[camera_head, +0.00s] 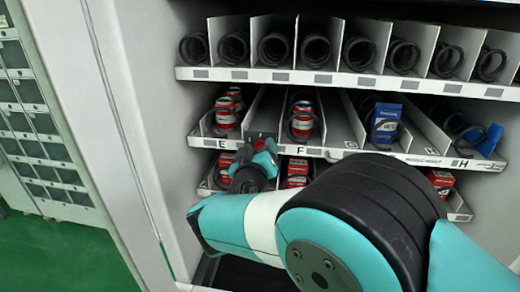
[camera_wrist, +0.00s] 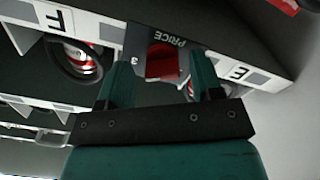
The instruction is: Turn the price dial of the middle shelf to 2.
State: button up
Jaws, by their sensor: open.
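The middle shelf (camera_head: 340,152) carries labels E, F and H along its front edge. A dark plate marked PRICE (camera_wrist: 168,40) sits on that edge between labels F and E; it looks upside down in the wrist view. A red dial (camera_wrist: 162,62) is on the plate. My gripper (camera_wrist: 160,76) is open, with one finger on each side of the red dial; I cannot tell whether they touch it. In the head view my gripper (camera_head: 262,150) is at the shelf front between E and F. The dial's number is not readable.
Red cans (camera_head: 226,114) and a blue box (camera_head: 385,125) stand in the middle shelf's lanes among black coils. The top shelf (camera_head: 340,80) is above. Red boxes (camera_head: 297,172) are on the lower shelf. The cabinet's white side wall (camera_head: 140,130) is at left.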

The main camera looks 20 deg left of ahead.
jog(key=shift+s+a, duration=0.15)
jog(key=c, duration=0.9)
jog(key=shift+f+n+b, duration=0.15)
jog(key=shift+n+b, duration=0.15)
jog(key=shift+b, duration=0.05)
jog(key=shift+n+b, duration=1.9)
jog(key=shift+n, duration=3.6)
